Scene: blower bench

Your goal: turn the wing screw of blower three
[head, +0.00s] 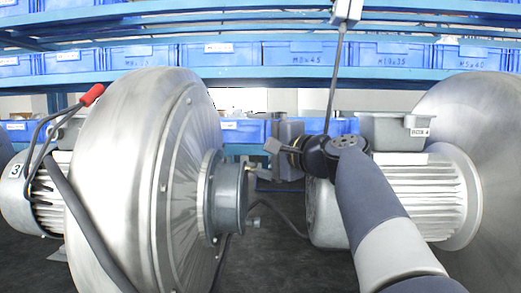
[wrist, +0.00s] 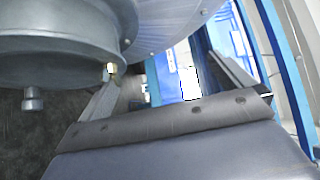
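Blower three (head: 125,150), a large silver drum with a "3" on its motor, stands at the left. Its grey outlet flange (head: 226,200) faces right and also fills the upper left of the wrist view (wrist: 60,55). A small brass-coloured piece (head: 251,166) sits at the flange's upper rim; it shows beside one fingertip in the wrist view (wrist: 111,68). It may be the wing screw, but its shape is unclear. A grey stud (wrist: 32,99) sticks out elsewhere on the flange. My gripper (wrist: 165,70) is open, its fingers apart, just right of the flange, with nothing visible between them.
Another blower motor (head: 400,195), with a grey box marked "BOX 4" (head: 395,131), stands close on the right, behind my arm. Blue shelves with bins (head: 220,54) line the back. A grey post hangs above.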

